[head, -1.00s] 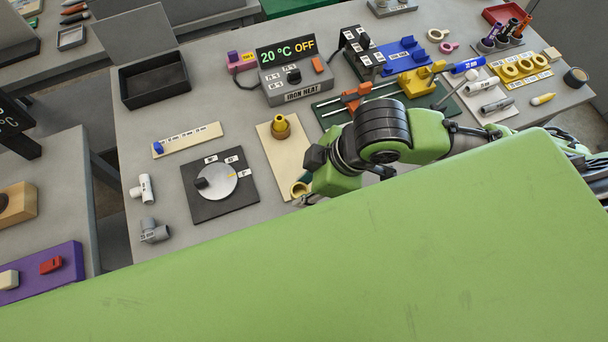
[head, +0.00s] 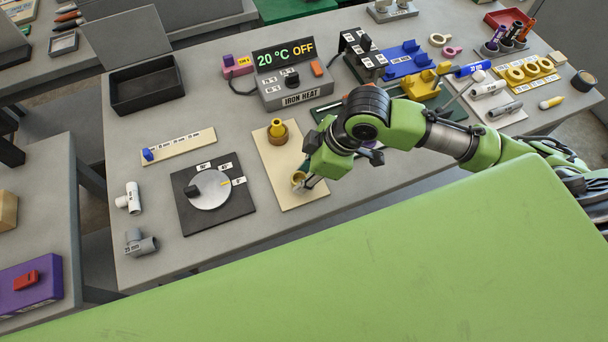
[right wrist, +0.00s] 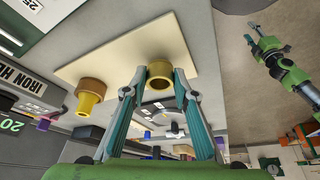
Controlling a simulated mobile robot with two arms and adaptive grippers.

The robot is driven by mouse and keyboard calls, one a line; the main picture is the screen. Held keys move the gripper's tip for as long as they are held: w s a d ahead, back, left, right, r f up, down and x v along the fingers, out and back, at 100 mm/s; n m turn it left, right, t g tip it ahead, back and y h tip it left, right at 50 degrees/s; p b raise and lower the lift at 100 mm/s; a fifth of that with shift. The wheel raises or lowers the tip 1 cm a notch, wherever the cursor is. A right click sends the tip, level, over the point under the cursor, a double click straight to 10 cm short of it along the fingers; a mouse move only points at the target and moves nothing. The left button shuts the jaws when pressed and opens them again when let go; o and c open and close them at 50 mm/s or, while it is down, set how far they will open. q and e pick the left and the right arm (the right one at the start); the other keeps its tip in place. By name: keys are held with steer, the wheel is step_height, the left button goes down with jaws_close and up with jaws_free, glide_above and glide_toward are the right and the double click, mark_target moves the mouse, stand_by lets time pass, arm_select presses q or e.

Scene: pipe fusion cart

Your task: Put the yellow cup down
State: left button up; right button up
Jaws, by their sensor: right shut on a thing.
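The yellow cup (head: 298,178) is a small open ring-like cup at the near end of a cream board (head: 283,160). In the right wrist view the cup (right wrist: 160,76) sits between the two fingertips. My right gripper (head: 306,182) is shut on it, low over the board; I cannot tell whether the cup touches the board. My left gripper is outside the head view; a green arm that appears to be my left one, with a dark end (right wrist: 257,36), shows in the right wrist view, too small to read its fingers.
A yellow peg in a brown base (head: 278,131) stands at the board's far end. A black dial plate (head: 183,212) lies left of the board. The iron heat box (head: 291,88) is behind.

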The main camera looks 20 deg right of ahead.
steer(key=shift+f, duration=0.5)
steer(key=shift+f, duration=0.1)
steer(key=o, duration=1.1)
steer(key=v, duration=1.2)
steer(key=shift+d, duration=0.1)
steer(key=shift+s, duration=0.1)
